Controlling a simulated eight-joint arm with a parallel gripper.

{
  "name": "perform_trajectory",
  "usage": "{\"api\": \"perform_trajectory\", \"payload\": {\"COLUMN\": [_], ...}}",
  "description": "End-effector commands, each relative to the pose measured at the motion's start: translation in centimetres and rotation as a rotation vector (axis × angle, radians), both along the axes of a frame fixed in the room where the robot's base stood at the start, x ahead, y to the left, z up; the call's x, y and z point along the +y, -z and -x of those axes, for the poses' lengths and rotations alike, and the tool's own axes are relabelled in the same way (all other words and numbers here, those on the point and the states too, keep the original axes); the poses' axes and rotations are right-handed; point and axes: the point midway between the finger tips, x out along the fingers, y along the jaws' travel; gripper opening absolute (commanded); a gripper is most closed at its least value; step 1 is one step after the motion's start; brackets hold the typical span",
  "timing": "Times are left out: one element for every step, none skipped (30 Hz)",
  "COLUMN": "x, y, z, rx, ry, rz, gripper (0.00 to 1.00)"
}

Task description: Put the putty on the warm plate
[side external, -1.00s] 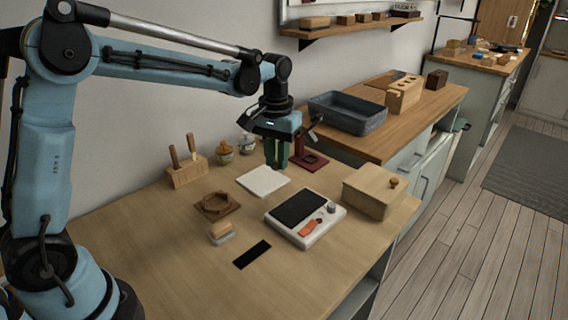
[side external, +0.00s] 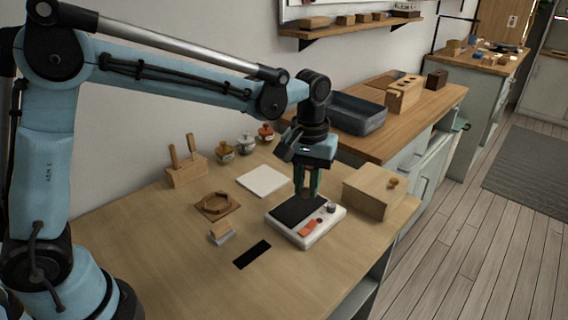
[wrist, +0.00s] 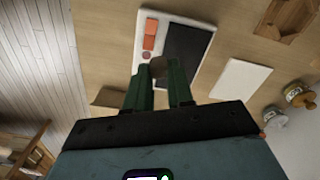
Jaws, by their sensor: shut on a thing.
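The warm plate is a white unit (side external: 331,221) with a black top plate (side external: 299,210), a grey knob and an orange switch. In the wrist view its black plate (wrist: 187,52) lies beyond my fingertips, with the orange switch (wrist: 150,35) to its left. My gripper (side external: 307,187) is shut on a small brown-grey lump (wrist: 158,67), which appears to be the putty. It holds the lump over the knob side of the black plate. The fingers partly hide the lump, and I cannot tell whether it touches the plate.
A wooden box (side external: 371,193) stands close to the right of the warm plate. A white tile (side external: 263,181) lies behind-left. A wooden tray (side external: 217,205), a small block (side external: 221,232) and a black strip (side external: 252,254) lie left. Jars (side external: 246,143) stand by the wall. The front table is clear.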

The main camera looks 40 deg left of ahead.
Motion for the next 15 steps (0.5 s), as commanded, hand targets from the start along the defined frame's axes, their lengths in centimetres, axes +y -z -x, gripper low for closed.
{"api": "perform_trajectory", "payload": {"x": [1.0,1.5,2.1,2.6,3.0,3.4,3.7,3.9,4.2,4.3,4.4,4.5,4.6,4.6,4.6], "y": [0.7,1.1,1.6,1.9,2.2,2.5,2.7,2.9,3.1,3.2,3.3,3.5,3.7,4.0,4.5], "z": [-0.7,-1.1,-1.6,-1.8,-2.1,-2.5,-2.7,-2.9,-3.0,-3.1,-3.2,-3.3,-3.3,-3.3,-3.3], "rx": [0.0,0.0,0.0,0.0,0.0,0.0,0.0,0.0,0.0,0.0,0.0,0.0,0.0,0.0,0.0], "ry": [-0.005,-0.005,-0.003,-0.004,-0.003,-0.002,-0.002,-0.001,0.0,0.001,0.001,0.001,0.001,0.001,0.002], "rz": [0.0,0.0,0.0,0.0,0.0,0.0,0.0,0.0,0.0,0.0,0.0,0.0,0.0,0.0,0.0], "gripper": [0.0,0.0,0.0,0.0,0.0,0.0,0.0,0.0,0.0,0.0,0.0,0.0,0.0,0.0,0.0]}}
